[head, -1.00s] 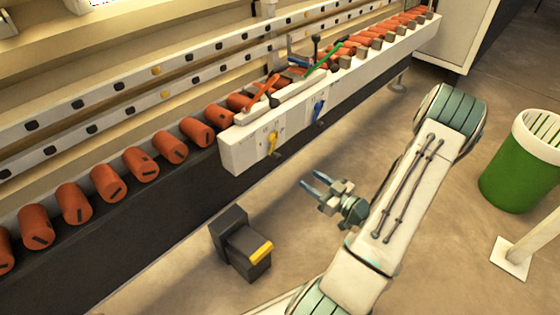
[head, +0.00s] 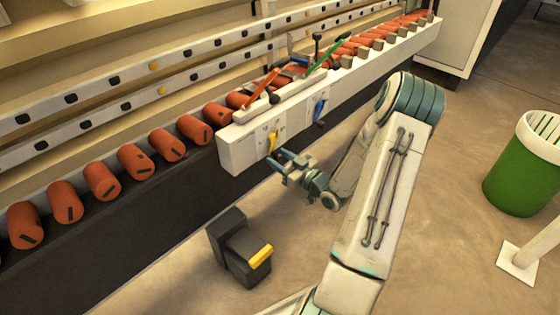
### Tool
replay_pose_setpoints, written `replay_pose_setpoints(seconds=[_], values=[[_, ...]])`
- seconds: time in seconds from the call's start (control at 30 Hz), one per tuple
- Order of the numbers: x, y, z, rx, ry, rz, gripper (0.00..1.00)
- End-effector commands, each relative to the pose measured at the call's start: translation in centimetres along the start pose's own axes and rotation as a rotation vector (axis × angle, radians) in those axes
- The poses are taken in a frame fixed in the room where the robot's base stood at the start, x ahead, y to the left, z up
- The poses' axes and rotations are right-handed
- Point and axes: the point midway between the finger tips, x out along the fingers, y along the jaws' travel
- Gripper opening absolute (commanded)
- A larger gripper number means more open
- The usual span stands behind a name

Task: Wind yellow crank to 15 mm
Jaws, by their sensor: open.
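The yellow crank (head: 272,142) is on the front face of the white control box (head: 238,152), near its left end. Small markings show beside the crank, too small to read. My gripper (head: 276,162) is open and empty, with its bluish fingers pointing toward the box. It is just below and in front of the yellow crank in the picture. I cannot tell whether the fingertips touch it. The crank's lower end is close to the fingers and partly hard to make out.
A blue crank (head: 319,108) is farther right on the same box. Red (head: 262,88) and green (head: 325,57) levers stand on top. Orange rollers (head: 135,158) line the machine. A black pedal box with a yellow pedal (head: 260,256) stands on the floor. A green bin (head: 522,175) is at right.

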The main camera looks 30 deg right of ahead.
Motion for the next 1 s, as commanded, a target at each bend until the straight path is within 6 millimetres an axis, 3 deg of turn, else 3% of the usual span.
replay_pose_setpoints(seconds=[0.17, 0.33, 1.0], values=[[0.0, 0.0, 0.0, 0.0, 0.0, 0.0, 0.45], [0.0, 0.0, 0.0, 0.0, 0.0, 0.0, 0.0], [0.0, -1.3, -0.4, 0.237, -0.002, -0.001, 0.0]])
